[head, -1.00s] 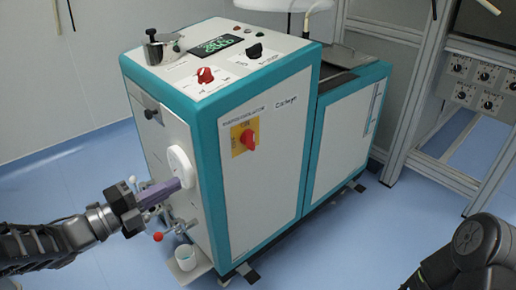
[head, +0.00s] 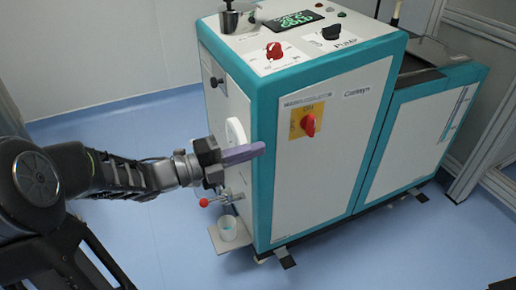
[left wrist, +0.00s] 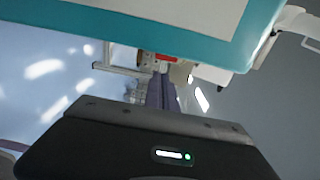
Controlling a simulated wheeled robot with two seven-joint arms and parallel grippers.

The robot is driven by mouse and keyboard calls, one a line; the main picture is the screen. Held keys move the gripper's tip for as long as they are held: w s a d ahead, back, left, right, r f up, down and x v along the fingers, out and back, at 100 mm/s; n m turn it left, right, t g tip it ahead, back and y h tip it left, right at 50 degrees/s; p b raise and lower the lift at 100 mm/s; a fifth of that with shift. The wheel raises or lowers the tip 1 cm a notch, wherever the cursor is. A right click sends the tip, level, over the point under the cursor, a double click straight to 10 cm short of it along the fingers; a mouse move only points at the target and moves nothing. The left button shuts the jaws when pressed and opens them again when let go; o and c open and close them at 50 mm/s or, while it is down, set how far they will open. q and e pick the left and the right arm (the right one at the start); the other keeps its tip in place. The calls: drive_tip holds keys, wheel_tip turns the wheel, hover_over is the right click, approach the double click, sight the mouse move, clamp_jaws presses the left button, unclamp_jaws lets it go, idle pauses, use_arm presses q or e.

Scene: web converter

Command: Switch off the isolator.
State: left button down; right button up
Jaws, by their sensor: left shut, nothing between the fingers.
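The isolator (head: 309,124) is a red rotary knob on a yellow plate, on the white front panel of the teal-edged machine (head: 330,165). The plate's upper edge reads ON; I cannot make out the knob's exact position. My left gripper (head: 258,150) is shut and empty, with its purple-grey fingers pointing right at the machine's near left corner. It is left of and a little below the isolator, apart from it. In the left wrist view the fingers (left wrist: 162,92) show below the machine's teal edge (left wrist: 150,28). My right gripper is not in view.
On top are another red knob (head: 273,50), a black knob (head: 331,33) and a green display (head: 298,19). A red-tipped valve (head: 204,202) and a cup (head: 228,228) on a small shelf stick out at the left side. Blue floor (head: 400,255) in front is clear.

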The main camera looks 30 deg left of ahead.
sight(310, 134)
use_arm(q)
drive_tip(key=b+x, duration=0.2)
drive_tip(key=x, duration=0.8)
drive_tip(key=shift+w+d+f, duration=0.1)
drive_tip(key=shift+w+d, duration=0.15)
drive_tip(key=shift+w, duration=0.05)
drive_tip(key=shift+w+d, duration=0.45)
drive_tip(key=shift+w, duration=0.05)
drive_tip(key=shift+b, duration=0.3)
drive_tip(key=shift+f, duration=0.1)
